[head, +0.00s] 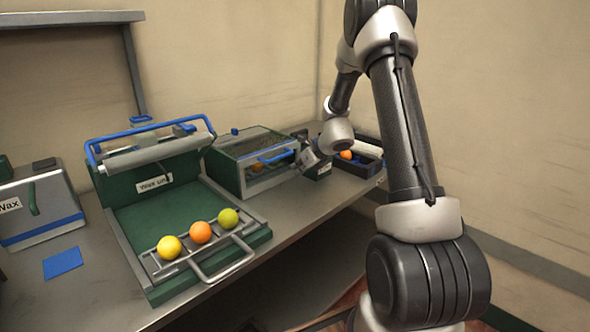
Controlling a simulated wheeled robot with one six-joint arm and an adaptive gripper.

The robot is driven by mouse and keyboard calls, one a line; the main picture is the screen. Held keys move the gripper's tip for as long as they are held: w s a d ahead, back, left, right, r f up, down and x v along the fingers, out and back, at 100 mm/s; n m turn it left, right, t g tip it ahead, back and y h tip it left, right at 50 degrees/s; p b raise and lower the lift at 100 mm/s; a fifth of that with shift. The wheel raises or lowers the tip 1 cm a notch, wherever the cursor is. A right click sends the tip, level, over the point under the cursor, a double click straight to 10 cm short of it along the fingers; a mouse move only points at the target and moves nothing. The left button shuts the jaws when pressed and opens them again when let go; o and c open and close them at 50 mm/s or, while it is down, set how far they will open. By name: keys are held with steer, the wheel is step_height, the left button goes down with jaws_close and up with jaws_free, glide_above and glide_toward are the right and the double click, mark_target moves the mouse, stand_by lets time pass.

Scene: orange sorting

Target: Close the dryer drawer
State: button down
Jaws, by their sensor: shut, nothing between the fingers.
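The dryer (232,170) is a green and metal box with a clear window and a blue handle (277,156), standing at the back of the bench. Its front looks flush with the box, though I cannot tell if the drawer is fully in. An orange fruit (256,165) shows faintly behind the window. My gripper (304,155) is shut and empty, beside the right end of the dryer's front, close to the handle. I cannot tell whether it touches the dryer.
The wax unit (255,240) stands left of the dryer, with yellow, orange and green fruits (200,232) on its rack. A dark crate (368,148) with an orange fruit (346,154) is to the right. A wax box (40,205) and blue pad (62,262) are at left.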

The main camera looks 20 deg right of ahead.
steer(key=s+f+v, duration=0.1)
steer(key=v, duration=1)
steer(key=s+a+r+n+g+y, duration=0.1)
steer(key=s+a+n+g, duration=0.15)
steer(key=s+n, duration=0.6)
steer(key=s+a+r+n+g+y, duration=0.1)
steer(key=s+a+n+g, duration=0.15)
steer(key=s+n, duration=0.6)
steer(key=s+r+n+h, duration=0.2)
steer(key=s+r+n, duration=0.4)
steer(key=s, duration=0.3)
steer(key=s+a+r+n+t+h, duration=0.1)
steer(key=s+r+n+h, duration=0.2)
steer(key=s+r+n, duration=0.4)
steer(key=s+n, duration=0.2)
steer(key=shift+s, duration=0.25)
steer(key=shift+a+r, duration=0.15)
